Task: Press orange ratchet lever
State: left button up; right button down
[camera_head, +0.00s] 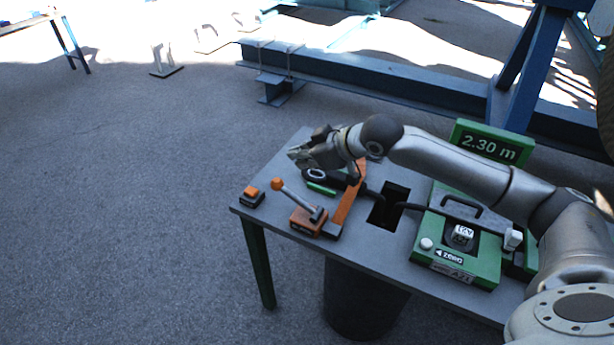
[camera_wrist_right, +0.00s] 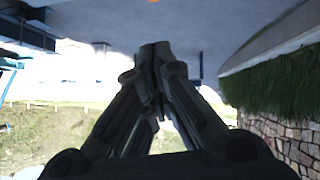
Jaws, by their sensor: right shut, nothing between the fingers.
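A grey table (camera_head: 300,143) carries a green cable unit and orange controls. A lever with an orange ball knob (camera_head: 278,184) and grey rod rises from an orange block (camera_head: 306,221). Beside it, a long flat orange bar (camera_head: 346,207) slants up, its upper part partly behind my right arm. I cannot tell which of the two is the ratchet lever. My right gripper (camera_head: 296,154) is over the table's far-left part, above and beyond the ball knob. Its fingers are shut and empty, as the right wrist view (camera_wrist_right: 155,52) also shows. My left gripper is not in view.
A small orange-topped button box (camera_head: 252,196) sits at the table's left corner. A square hole (camera_head: 389,206) opens in the table above a dark bin (camera_head: 362,300). The green unit (camera_head: 462,255) stands right; a display (camera_head: 487,142) reads 2.30 m. Floor left is clear.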

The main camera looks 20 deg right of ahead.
jog(key=p, duration=0.3)
send_over(278, 185)
notch_tip(278, 185, down, 9)
jog(key=shift+r, duration=0.1)
jog(key=shift+d+f, duration=0.1)
jog(key=shift+f, duration=0.5)
